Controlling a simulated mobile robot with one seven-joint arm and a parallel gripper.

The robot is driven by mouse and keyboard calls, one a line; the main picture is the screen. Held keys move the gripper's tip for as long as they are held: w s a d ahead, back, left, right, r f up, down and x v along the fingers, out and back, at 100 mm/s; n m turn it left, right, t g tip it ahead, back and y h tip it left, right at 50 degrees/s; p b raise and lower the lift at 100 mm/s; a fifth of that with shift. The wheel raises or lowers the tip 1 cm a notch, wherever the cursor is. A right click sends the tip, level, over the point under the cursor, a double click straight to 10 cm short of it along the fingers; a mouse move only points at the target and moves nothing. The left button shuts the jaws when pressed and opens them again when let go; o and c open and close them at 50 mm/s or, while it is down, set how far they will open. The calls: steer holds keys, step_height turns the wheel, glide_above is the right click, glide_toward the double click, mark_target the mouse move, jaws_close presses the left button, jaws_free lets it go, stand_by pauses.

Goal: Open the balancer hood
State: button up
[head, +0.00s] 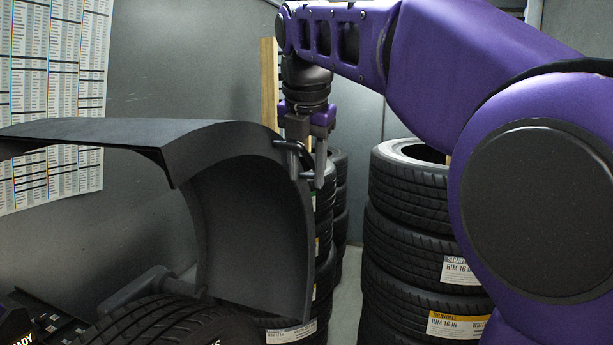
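The balancer hood (245,225) is a dark grey curved cover at the left and middle of the head view. It stands raised, with its flat top edge-on and its curved side wall hanging above and behind a tyre (150,325). A black bar handle (290,146) sticks out from its right edge. My gripper (316,168) points down at this handle. One grey finger shows just right of the handle; the other is mostly hidden behind it. I cannot tell whether the fingers are closed on the handle or only beside it.
Tall tyre stacks (410,220) stand to the right and another stack (325,230) stands behind the hood. A wall chart (55,100) hangs at the left. A dark console (40,320) is at the lower left. A narrow strip of floor (347,305) shows between the stacks.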

steer(key=shift+s+a+f, duration=0.1)
steer(key=shift+s+a, duration=0.05)
steer(key=shift+s, duration=0.25)
